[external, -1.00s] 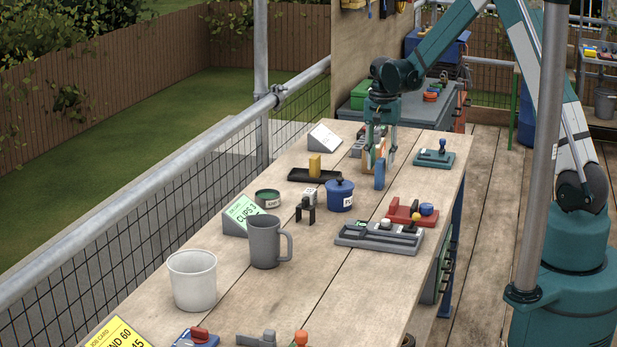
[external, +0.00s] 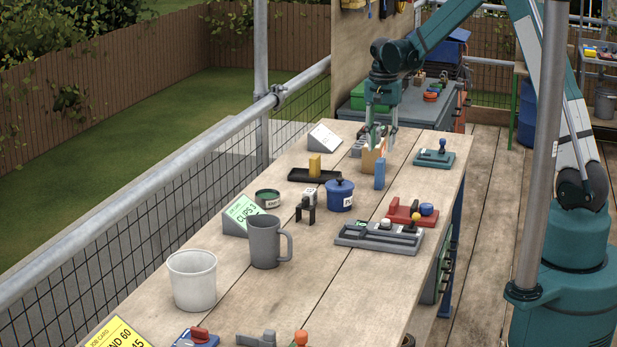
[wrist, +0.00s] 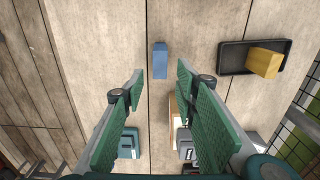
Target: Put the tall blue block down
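The tall blue block (external: 380,174) stands upright on the wooden bench, right of the black tray and in front of a tan box. In the wrist view the blue block (wrist: 160,60) shows in line with the gap between my fingertips. My gripper (external: 382,143) is above and a little behind the block, with clear space between them. In the wrist view my gripper (wrist: 160,75) is open, its green finger pads apart and nothing held between them.
The black tray (wrist: 232,61) holds a yellow block (wrist: 264,63). The tan box (external: 373,162) stands just behind the blue block. A teal base with a knob (external: 434,157) is to the right.

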